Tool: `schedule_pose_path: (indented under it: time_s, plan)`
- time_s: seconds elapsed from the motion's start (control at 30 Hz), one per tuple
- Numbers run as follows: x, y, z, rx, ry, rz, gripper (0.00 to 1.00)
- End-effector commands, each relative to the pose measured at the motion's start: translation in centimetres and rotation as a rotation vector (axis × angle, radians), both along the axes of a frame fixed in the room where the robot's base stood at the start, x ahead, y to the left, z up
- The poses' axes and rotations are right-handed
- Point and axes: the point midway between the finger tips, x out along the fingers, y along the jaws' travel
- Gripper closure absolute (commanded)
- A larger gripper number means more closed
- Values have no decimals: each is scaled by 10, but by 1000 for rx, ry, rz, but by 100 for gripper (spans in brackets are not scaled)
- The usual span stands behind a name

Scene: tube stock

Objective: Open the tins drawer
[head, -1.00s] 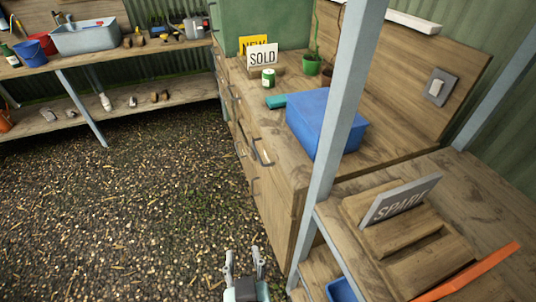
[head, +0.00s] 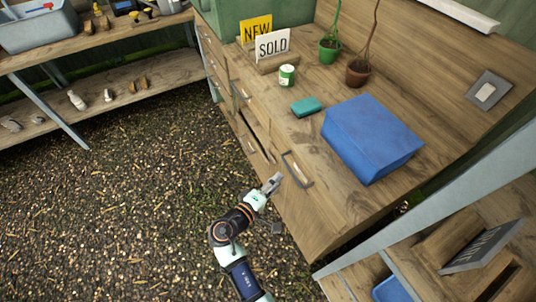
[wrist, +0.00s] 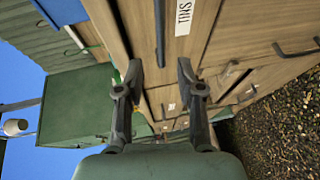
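The tins drawer (wrist: 205,40) is in the wrist view, a wooden front with a white "TINS" label (wrist: 184,17) and a dark bar handle (wrist: 159,30). It looks shut. My gripper (wrist: 160,68) is open and empty, its two fingers spread either side of the handle's line. The handle appears beyond the fingertips; I see no contact. In the head view my gripper (head: 273,183) is at the front of the wooden cabinet, just left of the nearest top handle (head: 297,168).
A blue box (head: 370,140), a teal block (head: 306,106), a green-and-white tin (head: 287,75), signs and potted plants stand on the cabinet top. Other handles line its front, and a dark gap shows by one drawer (wrist: 240,88). The gravel floor (head: 140,190) left is clear.

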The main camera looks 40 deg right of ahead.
Motion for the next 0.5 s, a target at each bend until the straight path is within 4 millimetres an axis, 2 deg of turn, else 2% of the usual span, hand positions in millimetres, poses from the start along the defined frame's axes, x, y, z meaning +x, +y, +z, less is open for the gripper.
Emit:
schedule_pose_path:
  time_s: [0.13,0.4,0.5]
  plan:
    - [2,-11,-5,2,-1,-2,63]
    - [14,-58,-15,3,-3,-4,63]
    - [18,-69,-15,3,-3,-2,63]
